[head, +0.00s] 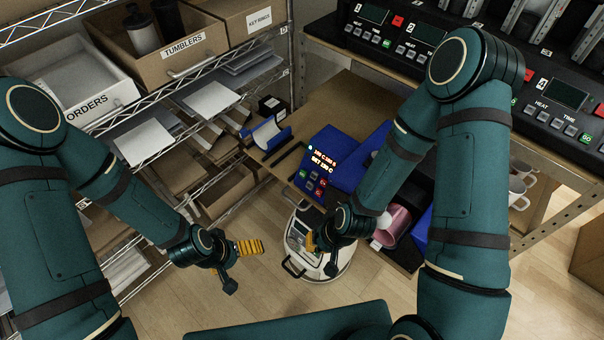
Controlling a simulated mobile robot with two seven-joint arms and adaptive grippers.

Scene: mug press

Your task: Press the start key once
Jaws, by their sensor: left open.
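A blue mug press (340,150) stands on the wooden bench in the middle of the head view. Its sloped front has a small lit display (322,162) with orange text and, below it, a few small keys (313,183), some red. The key labels are too small to read, so I cannot tell which is the start key. My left gripper (241,268) is open and empty, below and left of the press, apart from it. My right gripper (322,256) is below the press in the picture, apart from the keys; its jaw state is unclear. My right forearm hides part of the press.
A pink mug (392,225) lies right of my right gripper. A white machine (325,262) stands on the floor below the grippers. Wire shelves with a tumblers box (180,50) and papers fill the left. A bench with black control panels (545,95) stands at the right.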

